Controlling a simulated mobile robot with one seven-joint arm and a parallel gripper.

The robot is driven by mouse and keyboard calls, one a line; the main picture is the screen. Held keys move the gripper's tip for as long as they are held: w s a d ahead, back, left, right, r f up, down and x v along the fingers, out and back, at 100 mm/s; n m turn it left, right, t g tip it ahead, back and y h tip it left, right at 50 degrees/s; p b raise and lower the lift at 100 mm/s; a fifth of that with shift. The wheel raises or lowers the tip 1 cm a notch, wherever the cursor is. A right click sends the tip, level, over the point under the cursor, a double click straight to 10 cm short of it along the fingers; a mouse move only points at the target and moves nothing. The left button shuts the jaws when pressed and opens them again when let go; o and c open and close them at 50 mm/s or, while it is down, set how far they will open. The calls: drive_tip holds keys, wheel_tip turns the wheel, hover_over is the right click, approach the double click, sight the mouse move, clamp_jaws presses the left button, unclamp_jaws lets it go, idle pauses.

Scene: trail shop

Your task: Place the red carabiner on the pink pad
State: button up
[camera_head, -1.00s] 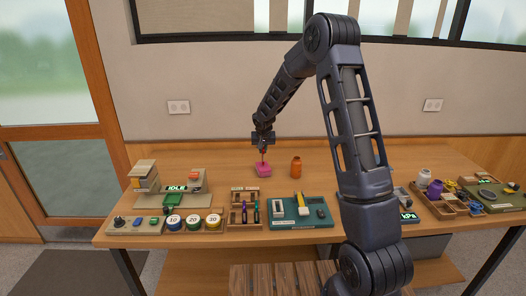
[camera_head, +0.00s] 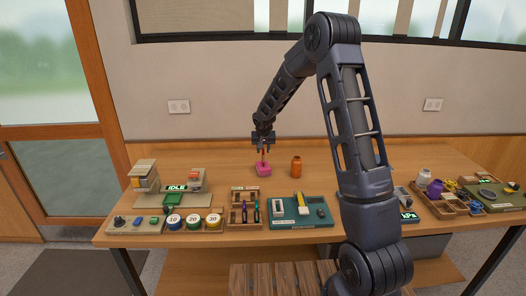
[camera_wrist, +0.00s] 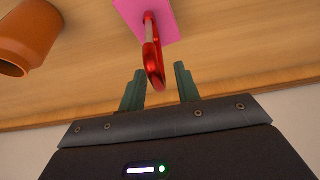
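My gripper (camera_head: 263,150) is just above the pad. In the wrist view my gripper (camera_wrist: 160,78) has its two green fingers spread, with a gap on each side of the carabiner's near end. Neither finger appears to touch it.
The table behind the pad is clear.

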drive_tip(key=v, duration=1.1)
drive_tip(key=s+d+r, duration=1)
drive_tip(key=s+d, duration=0.3)
drive_tip(key=s, duration=0.7)
drive_tip(key=s+d+r, duration=0.2)
drive_tip(key=s+d, duration=0.3)
drive_tip(key=s, duration=0.6)
drive_tip(key=s+d+r, duration=0.2)
drive_tip(key=s+d, duration=0.2)
drive_tip(key=s, duration=0.7)
drive_tip(key=shift+s+d+r, duration=0.2)
drive_tip(key=shift+s+d, duration=0.05)
drive_tip(key=shift+s, duration=0.05)
